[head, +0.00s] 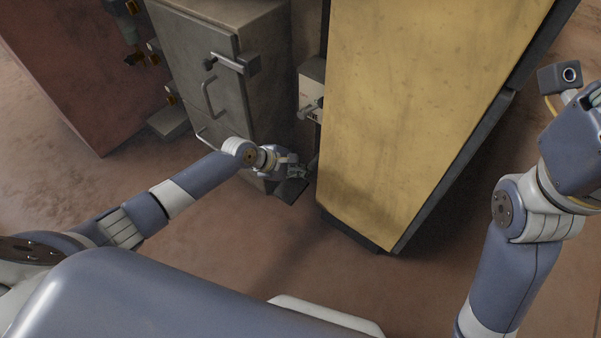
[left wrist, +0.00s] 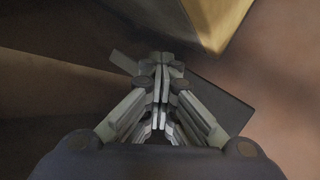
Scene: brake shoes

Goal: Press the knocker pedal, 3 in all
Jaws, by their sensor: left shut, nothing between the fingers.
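The knocker pedal is a dark flat plate (head: 291,190) low down in the gap between the grey cabinet and the yellow cabinet. My left gripper (head: 299,173) is right at the pedal, seeming above it, with its fingers shut and empty. In the left wrist view the shut fingertips (left wrist: 161,62) lie over the dark pedal plate (left wrist: 228,104), which shows on both sides of them. I cannot tell whether the fingertips touch the plate or whether it is pressed down. The fingers of my right gripper do not show; only its arm is at the right.
The grey cabinet (head: 197,75) with handles stands left of the pedal. The large yellow cabinet (head: 400,110) stands close on the right. A small box with a knob (head: 311,100) sits between them. A reddish cabinet (head: 75,70) is far left. The floor in front (head: 230,245) is clear.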

